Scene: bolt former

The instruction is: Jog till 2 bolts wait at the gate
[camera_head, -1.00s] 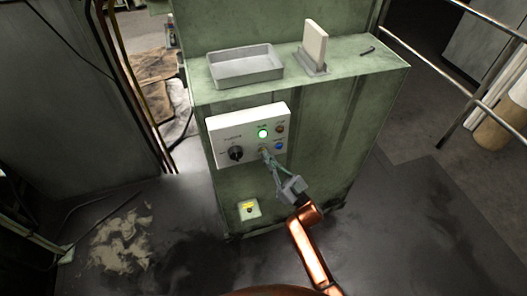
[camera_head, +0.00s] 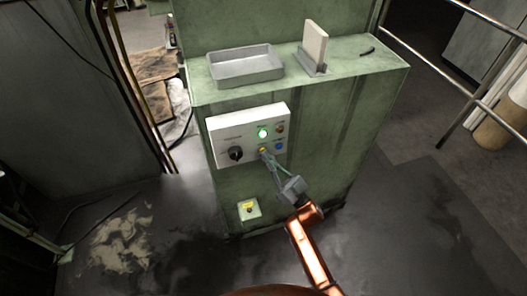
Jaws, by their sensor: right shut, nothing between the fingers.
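A white control panel (camera_head: 225,133) is on the front of the green machine (camera_head: 320,130). It carries a lit green button (camera_head: 262,133), a dark reddish button (camera_head: 280,128), a blue button (camera_head: 280,145) and a black rotary knob (camera_head: 236,154). A small yellow control (camera_head: 263,149) is below the green one. My right gripper (camera_head: 266,155) is shut and empty, its fingertips at or just below the yellow control; I cannot tell whether they touch. A small dark piece (camera_head: 367,51), perhaps a bolt, lies on the machine top. No gate with bolts is clearly seen. My left gripper is out of view.
A grey tray (camera_head: 245,80) and an upright pale plate in a grey base (camera_head: 314,45) stand on the machine top. A yellow-labelled box (camera_head: 249,210) is low on the front. Metal railings (camera_head: 458,60) run at the right.

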